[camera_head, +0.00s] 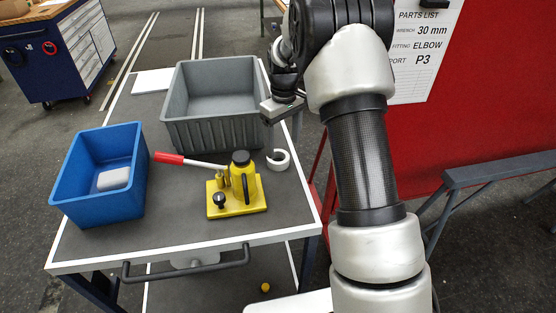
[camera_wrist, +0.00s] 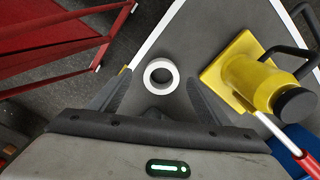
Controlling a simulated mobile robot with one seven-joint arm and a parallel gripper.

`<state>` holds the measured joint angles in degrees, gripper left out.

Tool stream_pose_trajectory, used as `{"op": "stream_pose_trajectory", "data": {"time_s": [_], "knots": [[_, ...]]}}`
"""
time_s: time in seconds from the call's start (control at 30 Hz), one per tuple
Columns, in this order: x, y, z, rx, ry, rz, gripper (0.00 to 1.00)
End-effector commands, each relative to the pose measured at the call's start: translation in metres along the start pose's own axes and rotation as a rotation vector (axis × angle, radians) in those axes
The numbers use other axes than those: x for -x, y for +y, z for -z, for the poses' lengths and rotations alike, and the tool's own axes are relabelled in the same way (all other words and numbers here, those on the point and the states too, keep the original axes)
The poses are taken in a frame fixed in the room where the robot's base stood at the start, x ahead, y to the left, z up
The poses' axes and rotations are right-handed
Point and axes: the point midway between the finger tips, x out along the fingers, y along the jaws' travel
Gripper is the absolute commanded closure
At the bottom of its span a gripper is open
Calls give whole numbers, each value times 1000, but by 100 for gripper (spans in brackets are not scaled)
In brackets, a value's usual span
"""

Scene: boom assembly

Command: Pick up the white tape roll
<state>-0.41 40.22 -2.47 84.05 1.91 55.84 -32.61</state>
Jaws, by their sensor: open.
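The white tape roll (camera_head: 278,160) lies on the grey cart top, to the right of the yellow hydraulic jack (camera_head: 240,184). It also shows in the wrist view as a white ring (camera_wrist: 161,68), seen from above. My gripper (camera_head: 285,108) is above the cart, near the right side of the grey bin. In the wrist view my gripper (camera_wrist: 157,88) is open and empty, with its two dark fingers apart. The tape roll appears between and just beyond the fingertips. How far the fingers are above it, I cannot tell.
A grey bin (camera_head: 218,136) stands at the back of the cart. A blue bin (camera_head: 125,198) with a pale block (camera_head: 113,179) inside is at the left. The jack's red-tipped handle (camera_head: 169,158) points left. A red panel (camera_head: 490,120) stands to the right.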

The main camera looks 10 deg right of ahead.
Motion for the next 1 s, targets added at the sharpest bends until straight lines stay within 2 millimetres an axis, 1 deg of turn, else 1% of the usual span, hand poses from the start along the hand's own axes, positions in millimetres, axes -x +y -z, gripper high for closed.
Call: {"op": "stream_pose_trajectory", "data": {"time_s": [0.17, 0.4, 0.5, 0.77, 0.9, 1.0], "knots": [[-11, -2, 1, 0, -1, 1, 29], [-46, -6, 6, -2, -2, 1, 29], [-54, -6, 6, -1, 0, 0, 29], [-56, -5, 6, -1, 2, 0, 29], [-56, -5, 6, -1, 1, 0, 53], [-56, -5, 6, -1, 1, 0, 68]]}}
